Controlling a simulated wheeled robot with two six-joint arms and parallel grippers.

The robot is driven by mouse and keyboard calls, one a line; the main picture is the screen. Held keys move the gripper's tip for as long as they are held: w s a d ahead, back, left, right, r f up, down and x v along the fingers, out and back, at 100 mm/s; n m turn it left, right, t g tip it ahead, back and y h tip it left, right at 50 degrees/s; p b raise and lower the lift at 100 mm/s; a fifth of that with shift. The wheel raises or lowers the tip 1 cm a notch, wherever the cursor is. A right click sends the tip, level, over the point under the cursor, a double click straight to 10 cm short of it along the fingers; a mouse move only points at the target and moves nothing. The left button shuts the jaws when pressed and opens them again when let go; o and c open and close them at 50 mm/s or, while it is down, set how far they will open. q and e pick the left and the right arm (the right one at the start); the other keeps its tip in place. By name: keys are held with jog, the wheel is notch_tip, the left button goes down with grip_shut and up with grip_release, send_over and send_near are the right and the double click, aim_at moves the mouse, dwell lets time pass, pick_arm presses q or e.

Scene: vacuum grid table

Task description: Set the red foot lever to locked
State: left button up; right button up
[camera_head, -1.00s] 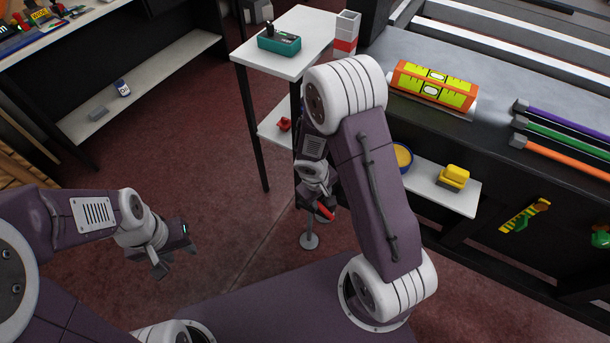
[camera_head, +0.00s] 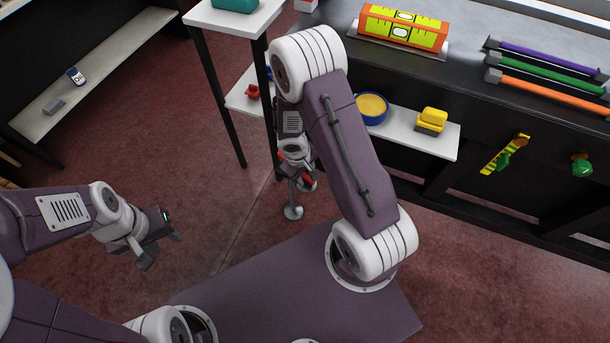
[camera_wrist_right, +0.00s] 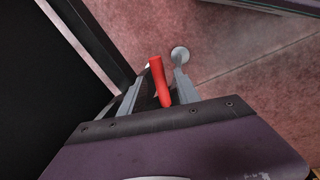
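The red foot lever (camera_head: 308,180) shows low beside the table's leg, mostly hidden behind my right forearm in the head view. In the right wrist view the red lever (camera_wrist_right: 158,78) is a short red bar between the two fingers of my right gripper (camera_wrist_right: 157,90). The fingers stand apart on either side of it, with a visible gap at least on the right. Whether either finger touches it is unclear. My left gripper (camera_head: 161,250) is open and empty over the floor at the left. The lever's locked or unlocked setting cannot be read.
A grey round foot pad (camera_head: 293,212) stands on the floor below the lever. A black table leg (camera_head: 217,95) is close by. The floor at left is open.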

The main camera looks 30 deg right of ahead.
grip_shut()
dwell(1.4)
